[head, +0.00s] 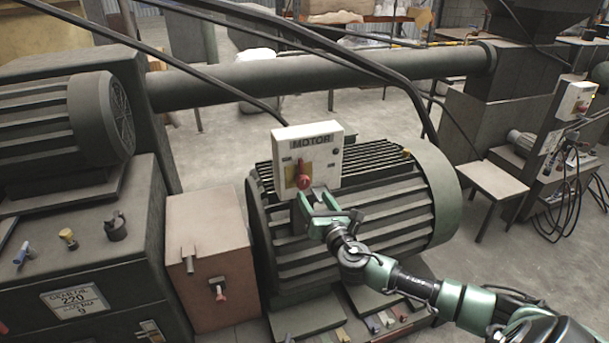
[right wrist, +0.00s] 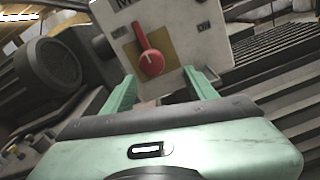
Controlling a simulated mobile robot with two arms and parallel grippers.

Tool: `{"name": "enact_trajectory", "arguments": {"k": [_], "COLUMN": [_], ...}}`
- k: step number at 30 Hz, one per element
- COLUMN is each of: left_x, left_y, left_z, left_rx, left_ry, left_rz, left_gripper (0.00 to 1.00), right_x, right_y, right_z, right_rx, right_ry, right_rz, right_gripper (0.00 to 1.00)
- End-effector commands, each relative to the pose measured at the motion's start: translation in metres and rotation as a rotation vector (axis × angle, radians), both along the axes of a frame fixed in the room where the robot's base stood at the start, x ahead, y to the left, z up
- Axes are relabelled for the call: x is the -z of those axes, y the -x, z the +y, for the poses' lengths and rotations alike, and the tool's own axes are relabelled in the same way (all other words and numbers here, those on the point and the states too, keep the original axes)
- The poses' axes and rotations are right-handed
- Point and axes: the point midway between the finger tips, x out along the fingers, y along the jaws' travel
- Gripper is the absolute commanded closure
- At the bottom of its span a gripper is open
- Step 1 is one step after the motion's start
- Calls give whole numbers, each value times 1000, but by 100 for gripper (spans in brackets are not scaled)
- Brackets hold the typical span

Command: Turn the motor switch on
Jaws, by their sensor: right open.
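The motor switch is a red rotary knob (head: 303,181) on a white box (head: 322,150) labelled MOTOR, on top of the large green-grey motor. In the right wrist view the red knob (right wrist: 151,62) sits on a yellow plate, its handle pointing up and slightly left. My right gripper (head: 318,198) is open just below and in front of the box. In the right wrist view its two green fingers (right wrist: 160,88) are spread to either side below the knob, with nothing between them. Whether the fingers touch the box is unclear. My left gripper is not in view.
The ribbed motor (head: 410,200) lies behind and below the box. A brownish box with a small red-tipped lever (head: 219,292) stands to its left. Black cables (head: 400,75) run overhead behind the switch box. A small table (head: 490,180) stands at right.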

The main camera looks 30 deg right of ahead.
Motion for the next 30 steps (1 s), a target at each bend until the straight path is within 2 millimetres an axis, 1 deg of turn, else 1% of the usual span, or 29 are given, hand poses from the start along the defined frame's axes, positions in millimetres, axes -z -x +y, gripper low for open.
{"name": "enact_trajectory", "arguments": {"k": [1,3,5,8,12,16,21,28,29,30], "left_x": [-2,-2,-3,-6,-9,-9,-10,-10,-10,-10], "left_y": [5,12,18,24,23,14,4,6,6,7], "left_z": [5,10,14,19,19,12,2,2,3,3], "left_rx": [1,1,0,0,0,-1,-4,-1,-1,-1], "left_ry": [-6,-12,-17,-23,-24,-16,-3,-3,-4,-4], "left_rz": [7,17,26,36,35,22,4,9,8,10], "left_gripper": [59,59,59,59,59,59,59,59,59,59], "right_x": [-9,-13,-15,-15,-14,-12,-11,-11,-11,-11], "right_y": [-2,-7,-14,-30,-53,-67,-76,-76,-76,-76], "right_z": [1,1,-1,-5,-10,-14,-16,-16,-16,-16], "right_rx": [-6,-7,-5,-5,-6,-5,-8,-8,-8,-8], "right_ry": [21,36,37,35,34,32,32,32,32,31], "right_rz": [-10,-16,-18,-17,-16,-16,-14,-13,-13,-13], "right_gripper": [43,43,43,43,43,43,43,43,45,57]}}
